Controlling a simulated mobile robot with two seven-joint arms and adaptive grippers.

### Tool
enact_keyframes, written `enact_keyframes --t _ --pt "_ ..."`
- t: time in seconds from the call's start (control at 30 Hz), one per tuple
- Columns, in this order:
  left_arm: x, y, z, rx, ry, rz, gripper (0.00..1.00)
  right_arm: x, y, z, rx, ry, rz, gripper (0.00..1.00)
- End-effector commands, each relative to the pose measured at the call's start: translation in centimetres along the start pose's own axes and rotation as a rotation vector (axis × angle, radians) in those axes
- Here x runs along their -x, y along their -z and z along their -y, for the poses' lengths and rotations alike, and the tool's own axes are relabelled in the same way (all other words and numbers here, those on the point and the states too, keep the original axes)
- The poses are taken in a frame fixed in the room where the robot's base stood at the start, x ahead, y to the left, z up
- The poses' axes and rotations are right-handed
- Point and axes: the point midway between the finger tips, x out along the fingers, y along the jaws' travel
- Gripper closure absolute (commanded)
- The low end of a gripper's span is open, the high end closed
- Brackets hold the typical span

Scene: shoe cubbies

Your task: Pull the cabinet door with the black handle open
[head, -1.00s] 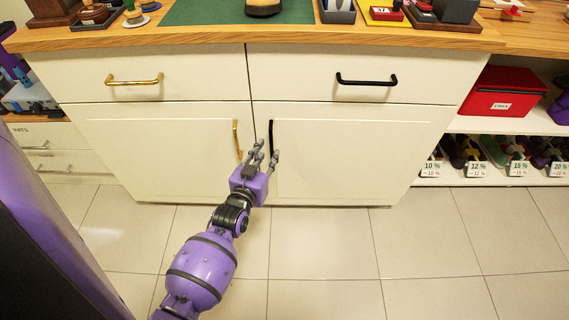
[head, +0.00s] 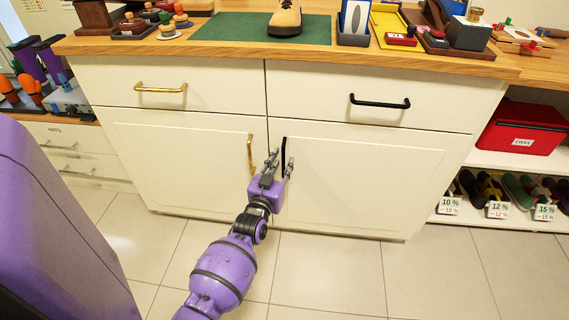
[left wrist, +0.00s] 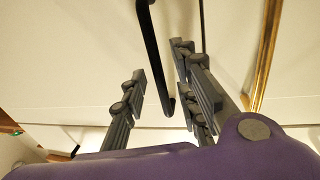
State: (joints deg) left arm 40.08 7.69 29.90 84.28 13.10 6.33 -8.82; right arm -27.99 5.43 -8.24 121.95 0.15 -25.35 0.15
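The white cabinet door (head: 360,185) with the vertical black handle (head: 284,152) is the right one of a pair and is shut. My left gripper (head: 279,164) is in front of the lower part of this handle. In the left wrist view, the black handle (left wrist: 153,55) shows between the two spread grey fingers of the gripper (left wrist: 162,72), with gaps on both sides. The fingers are open and do not grip it. How deep the handle sits between them is hard to tell. My right gripper is not in view.
The left door has a gold handle (head: 251,153), close beside my gripper; it also shows in the left wrist view (left wrist: 265,55). Above are drawers with a gold handle (head: 160,88) and a black handle (head: 380,102). The tiled floor (head: 330,265) in front is clear.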

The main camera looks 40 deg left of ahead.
Motion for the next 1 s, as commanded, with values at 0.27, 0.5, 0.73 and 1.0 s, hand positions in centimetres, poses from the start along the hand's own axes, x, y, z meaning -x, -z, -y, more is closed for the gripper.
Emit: enact_keyframes --t 0.27,0.5,0.73,1.0 --pt "-1.53 -0.02 0.03 0.000 0.001 0.001 0.72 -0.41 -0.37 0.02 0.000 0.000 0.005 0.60" --pt "-1.50 0.01 0.02 0.000 0.000 0.001 0.81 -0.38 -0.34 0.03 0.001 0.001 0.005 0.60" --pt "-1.48 0.00 0.01 0.001 0.000 0.001 1.00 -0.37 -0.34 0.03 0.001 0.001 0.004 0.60" --pt "-1.46 -0.01 0.00 0.001 0.000 0.001 1.00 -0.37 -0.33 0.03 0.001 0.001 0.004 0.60"
